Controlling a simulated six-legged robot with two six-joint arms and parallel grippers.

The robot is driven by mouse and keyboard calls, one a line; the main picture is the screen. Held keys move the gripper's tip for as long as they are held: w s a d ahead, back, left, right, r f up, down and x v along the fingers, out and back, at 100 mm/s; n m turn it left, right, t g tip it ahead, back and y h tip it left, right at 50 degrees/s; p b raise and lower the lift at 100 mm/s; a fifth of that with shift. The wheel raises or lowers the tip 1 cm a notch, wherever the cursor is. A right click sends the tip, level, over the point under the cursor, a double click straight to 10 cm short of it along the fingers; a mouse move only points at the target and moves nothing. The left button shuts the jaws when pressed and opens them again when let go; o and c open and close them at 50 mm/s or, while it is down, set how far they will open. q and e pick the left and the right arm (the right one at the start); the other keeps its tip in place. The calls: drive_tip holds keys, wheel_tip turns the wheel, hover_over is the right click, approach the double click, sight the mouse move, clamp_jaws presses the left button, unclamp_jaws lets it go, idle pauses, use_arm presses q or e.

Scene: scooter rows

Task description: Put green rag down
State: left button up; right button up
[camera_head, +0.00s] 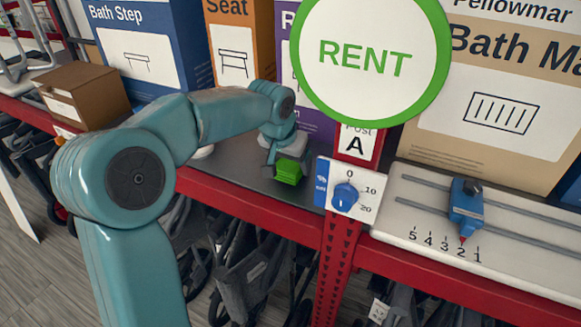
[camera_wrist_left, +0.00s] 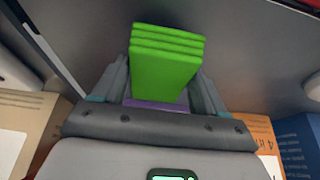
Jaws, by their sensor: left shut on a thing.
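The green rag (camera_head: 288,171) is a folded, bright green block at the dark shelf. It also shows in the left wrist view (camera_wrist_left: 165,62), between the two grey fingers. My left gripper (camera_head: 284,158) is shut on the rag, low over the dark shelf (camera_head: 232,175) near its red front edge. I cannot tell whether the rag touches the shelf. My left arm reaches in from the left of the head view. My right gripper is not in view.
A dial (camera_head: 345,197) and a round RENT sign (camera_head: 365,55) are just right of the gripper. A blue slider (camera_head: 466,208) sits on a white panel farther right. Large boxes, such as the Bath Step box (camera_head: 145,50), stand behind. A brown carton (camera_head: 85,95) is at left.

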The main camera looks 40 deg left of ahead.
use_arm(q)
drive_tip(key=shift+f, duration=0.7)
drive_tip(key=shift+s+a, duration=0.15)
drive_tip(key=shift+s, duration=0.15)
drive_tip(key=shift+w+f, duration=0.15)
drive_tip(key=shift+w, duration=0.05)
drive_tip(key=o, duration=0.6)
drive_tip(key=shift+f, duration=0.1)
drive_tip(key=o, duration=0.3)
drive_tip(key=shift+o, duration=0.2)
drive_tip(key=shift+s, duration=0.15)
drive_tip(key=shift+w+r, duration=0.2)
drive_tip(key=shift+r, duration=0.05)
drive_tip(key=v, duration=1.2)
